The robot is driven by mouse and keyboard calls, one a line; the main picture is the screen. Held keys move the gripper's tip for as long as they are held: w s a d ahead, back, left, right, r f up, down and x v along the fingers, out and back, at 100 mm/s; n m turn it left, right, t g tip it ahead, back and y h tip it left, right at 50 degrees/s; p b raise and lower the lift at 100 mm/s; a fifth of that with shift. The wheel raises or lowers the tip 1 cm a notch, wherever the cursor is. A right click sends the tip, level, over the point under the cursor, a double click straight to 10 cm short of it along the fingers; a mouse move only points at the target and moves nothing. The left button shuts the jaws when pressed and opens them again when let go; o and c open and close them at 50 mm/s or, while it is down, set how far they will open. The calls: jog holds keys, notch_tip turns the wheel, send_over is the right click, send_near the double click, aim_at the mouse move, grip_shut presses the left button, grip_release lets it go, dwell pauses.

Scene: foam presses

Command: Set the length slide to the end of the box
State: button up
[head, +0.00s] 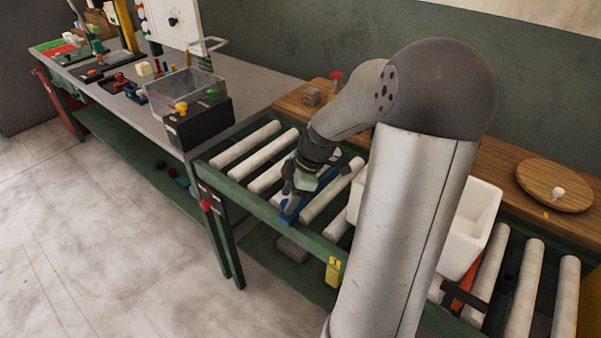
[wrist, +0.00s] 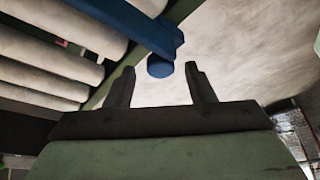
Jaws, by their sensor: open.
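The length slide is a blue bar (head: 290,213) lying across the roller conveyor near its left end. The wrist view shows the bar (wrist: 140,24) and a round blue knob (wrist: 160,67) at its near end. My gripper (head: 294,186) is over the bar. In the wrist view its two fingers (wrist: 161,88) are apart, and the knob appears between and just beyond their tips. I cannot tell whether they touch it. The white box (head: 477,230) is on the conveyor to the right, partly hidden behind my arm.
Bare rollers (head: 246,144) lie left of the slide. A workbench with a clear bin (head: 182,92) and a black control box (head: 200,124) adjoins the conveyor. A wooden shelf with a round board (head: 555,186) runs behind. A yellow tag (head: 333,271) hangs at the front rail.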

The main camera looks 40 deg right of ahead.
jog(key=v, duration=1.6)
jog(key=shift+d+r, duration=0.15)
jog(key=shift+r, duration=0.05)
jog(key=shift+s, duration=0.1)
